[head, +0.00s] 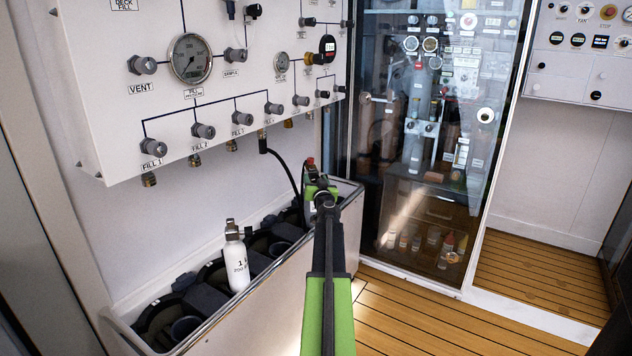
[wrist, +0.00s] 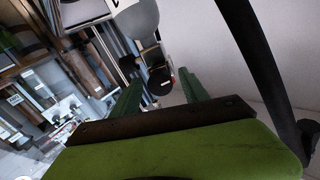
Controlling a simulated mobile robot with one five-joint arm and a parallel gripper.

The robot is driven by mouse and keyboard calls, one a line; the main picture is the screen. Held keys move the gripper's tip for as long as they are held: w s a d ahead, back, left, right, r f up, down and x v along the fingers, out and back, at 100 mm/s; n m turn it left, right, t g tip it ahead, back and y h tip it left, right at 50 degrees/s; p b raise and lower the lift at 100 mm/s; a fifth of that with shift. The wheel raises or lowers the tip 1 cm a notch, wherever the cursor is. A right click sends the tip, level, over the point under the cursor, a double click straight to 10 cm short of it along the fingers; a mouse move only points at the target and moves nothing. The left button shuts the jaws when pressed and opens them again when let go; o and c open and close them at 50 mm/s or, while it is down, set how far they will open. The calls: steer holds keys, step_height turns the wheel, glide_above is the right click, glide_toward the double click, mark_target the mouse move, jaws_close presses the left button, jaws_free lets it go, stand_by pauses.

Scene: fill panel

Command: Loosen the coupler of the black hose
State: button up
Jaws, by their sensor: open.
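The black hose (head: 283,162) hangs from a fitting under the white panel and curves down to the right, towards a dark valve with a red part (head: 310,164) beside my gripper (head: 320,190). The hose's lower end is largely hidden, and its coupler is not clear. In the wrist view, my gripper (wrist: 160,88) is open, with its two dark green fingers apart. A dark cylindrical part (wrist: 159,79) with a small red mark shows between and beyond the fingers; I cannot tell whether it is the coupler. A black hose (wrist: 262,55) runs down the right side there.
The white panel (head: 115,105) carries gauges and several knobs at upper left. A metal trough (head: 245,310) below holds dark round holders and a white bottle (head: 237,258). A glass-fronted cabinet (head: 385,225) stands behind my gripper. The wooden floor (head: 430,320) at right is clear.

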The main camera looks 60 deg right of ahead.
jaws_close()
